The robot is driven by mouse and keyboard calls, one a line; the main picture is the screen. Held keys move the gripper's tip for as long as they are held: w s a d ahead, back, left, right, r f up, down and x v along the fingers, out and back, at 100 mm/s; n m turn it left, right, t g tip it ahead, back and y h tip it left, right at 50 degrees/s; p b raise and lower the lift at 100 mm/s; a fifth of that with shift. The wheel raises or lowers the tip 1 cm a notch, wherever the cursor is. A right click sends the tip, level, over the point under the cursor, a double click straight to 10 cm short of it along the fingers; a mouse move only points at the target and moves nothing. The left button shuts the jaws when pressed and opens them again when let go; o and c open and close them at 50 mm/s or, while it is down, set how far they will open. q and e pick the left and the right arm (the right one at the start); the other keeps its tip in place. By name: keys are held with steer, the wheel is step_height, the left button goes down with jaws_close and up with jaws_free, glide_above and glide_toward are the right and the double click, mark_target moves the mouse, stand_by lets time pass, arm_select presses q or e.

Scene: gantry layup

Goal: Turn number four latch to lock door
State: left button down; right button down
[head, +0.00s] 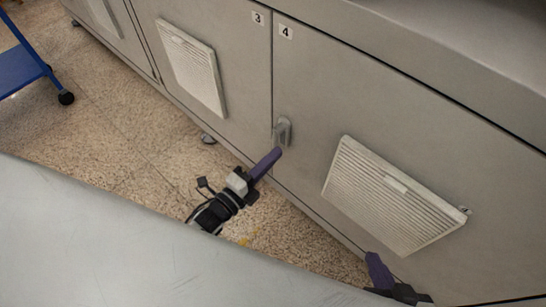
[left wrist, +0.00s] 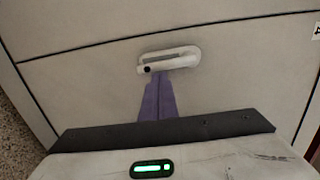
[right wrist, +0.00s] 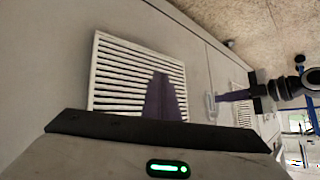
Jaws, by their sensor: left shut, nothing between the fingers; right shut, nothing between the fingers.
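The number four latch (head: 283,132) is a small grey handle in an oblong plate at the left edge of the door (head: 310,100) marked 4. In the left wrist view the latch (left wrist: 180,62) lies just beyond my fingertips, with a dark round spot at one end. My left gripper (head: 277,153) is shut and empty, its purple fingertips at the lower end of the latch. I cannot tell whether they touch it. My right gripper (head: 373,257) is shut and empty, low in front of the door's vent. The latch (right wrist: 211,104) also shows in the right wrist view.
A white louvred vent (head: 385,200) stands out from door four, and another (head: 190,65) from door three. A blue cart (head: 18,70) stands at far left on the speckled floor (head: 130,125). A grey surface (head: 120,250) fills the lower left foreground.

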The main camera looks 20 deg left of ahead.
stand_by(0.4)
arm_select(q)
steer(key=p+v, duration=0.1)
steer(key=v, duration=0.9)
steer(key=shift+p, duration=0.35)
arm_select(e)
steer(key=shift+s+d+r, duration=0.1)
steer(key=shift+r, duration=0.05)
arm_select(q)
steer(key=shift+a, duration=0.15)
